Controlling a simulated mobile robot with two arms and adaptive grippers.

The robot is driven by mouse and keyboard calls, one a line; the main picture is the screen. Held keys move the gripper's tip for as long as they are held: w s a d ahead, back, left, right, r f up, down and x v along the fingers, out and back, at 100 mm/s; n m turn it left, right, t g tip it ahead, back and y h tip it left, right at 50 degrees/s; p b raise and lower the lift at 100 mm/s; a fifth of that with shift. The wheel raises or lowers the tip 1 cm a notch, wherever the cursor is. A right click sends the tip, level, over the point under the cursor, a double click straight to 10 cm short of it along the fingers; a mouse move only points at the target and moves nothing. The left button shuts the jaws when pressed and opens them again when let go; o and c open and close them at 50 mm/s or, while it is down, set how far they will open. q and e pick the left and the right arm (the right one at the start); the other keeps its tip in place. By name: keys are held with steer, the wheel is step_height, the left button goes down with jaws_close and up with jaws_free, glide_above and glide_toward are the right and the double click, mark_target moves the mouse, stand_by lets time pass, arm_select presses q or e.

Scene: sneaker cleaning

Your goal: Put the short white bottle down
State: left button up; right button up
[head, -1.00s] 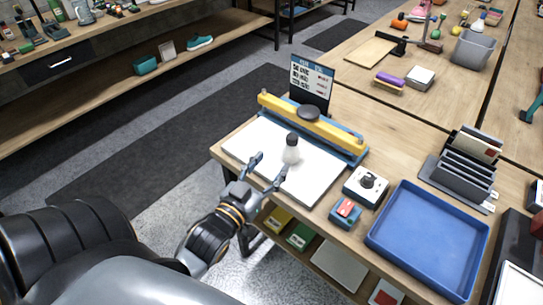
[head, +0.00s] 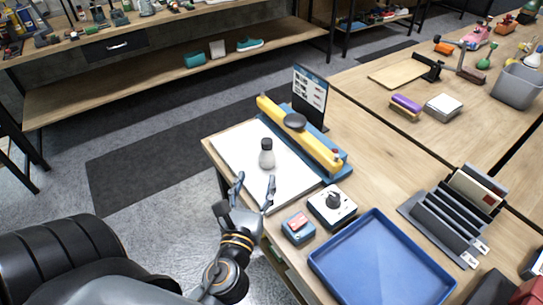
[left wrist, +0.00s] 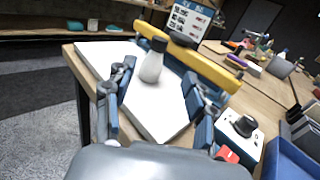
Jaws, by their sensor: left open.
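The short white bottle (head: 266,155) with a dark cap stands upright on a white board (head: 238,148) on the workbench. It also shows in the left wrist view (left wrist: 152,65), between and beyond my fingers. My left gripper (head: 255,190) is open and empty, its fingertips pointing at the bottle from the near side and apart from it. In the left wrist view the two fingers (left wrist: 160,98) are spread wide with the white board between them. My right gripper is not in view.
A yellow bar (head: 310,139) on a blue base lies behind the bottle, with a sign (head: 310,92) behind it. To the right are a white device with a black knob (head: 332,205), a small blue-red box (head: 297,227), a blue tray (head: 378,262) and a dark rack (head: 447,220).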

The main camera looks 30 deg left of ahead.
mark_target(266, 148)
arm_select(q)
steer(key=p+x, duration=0.1)
steer(key=x, duration=0.4)
steer(key=p+x, duration=0.1)
steer(key=x, duration=0.2)
steer(key=shift+a+p, duration=0.3)
steer(key=shift+w+a, duration=0.15)
steer(key=shift+w, duration=0.2)
steer(key=x, duration=0.2)
steer(key=p+x, duration=0.1)
steer(key=x, duration=0.2)
steer(key=shift+d+f, duration=0.1)
steer(key=shift+d, duration=0.15)
jaws_close()
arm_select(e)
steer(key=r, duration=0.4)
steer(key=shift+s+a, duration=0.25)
